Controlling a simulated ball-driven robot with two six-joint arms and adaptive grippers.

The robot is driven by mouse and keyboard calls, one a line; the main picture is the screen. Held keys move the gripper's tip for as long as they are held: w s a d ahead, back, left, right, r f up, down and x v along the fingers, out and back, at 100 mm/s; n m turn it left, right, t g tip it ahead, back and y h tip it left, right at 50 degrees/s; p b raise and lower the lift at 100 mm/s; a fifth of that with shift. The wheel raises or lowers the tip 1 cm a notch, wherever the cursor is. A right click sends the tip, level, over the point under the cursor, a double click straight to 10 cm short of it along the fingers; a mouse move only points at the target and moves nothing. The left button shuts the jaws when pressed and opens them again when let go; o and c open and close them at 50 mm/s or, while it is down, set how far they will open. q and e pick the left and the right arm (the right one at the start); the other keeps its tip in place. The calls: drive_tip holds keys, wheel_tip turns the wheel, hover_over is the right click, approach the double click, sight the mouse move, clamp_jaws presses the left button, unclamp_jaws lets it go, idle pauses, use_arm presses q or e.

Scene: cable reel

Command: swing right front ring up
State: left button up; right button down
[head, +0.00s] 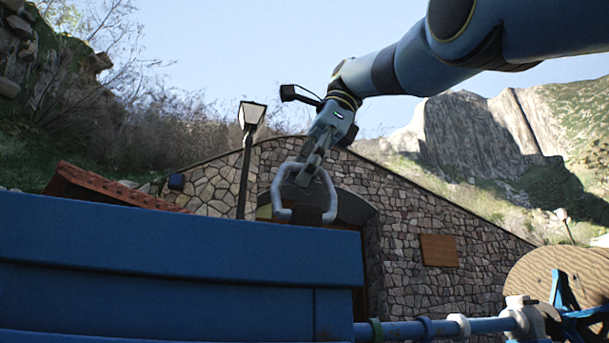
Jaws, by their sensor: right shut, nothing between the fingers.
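A light grey ring (276,193) stands upright above the top edge of a blue body (180,245), with its open ends pointing down towards that edge. My right gripper (306,177) reaches down from the upper right. Its fingers are shut and overlap the top of the ring in the head view, with nothing held between them. I cannot tell whether the fingers touch the ring or are in front of it or behind it. My left gripper is not in view.
A blue bar (395,330) with collars runs right from the blue body to a wooden reel (560,275) on a blue stand. A stone building (440,215) and a lamp post (246,165) stand behind. Open air surrounds the right arm.

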drive_tip(key=c, duration=1.8)
unclamp_jaws()
drive_tip(key=shift+s+r, duration=0.2)
drive_tip(key=shift+r, duration=0.45)
drive_tip(key=o, duration=0.5)
drive_tip(key=shift+s+d, duration=0.1)
drive_tip(key=shift+s, duration=0.3)
drive_tip(key=shift+w+f, duration=0.2)
drive_tip(key=shift+w, duration=0.15)
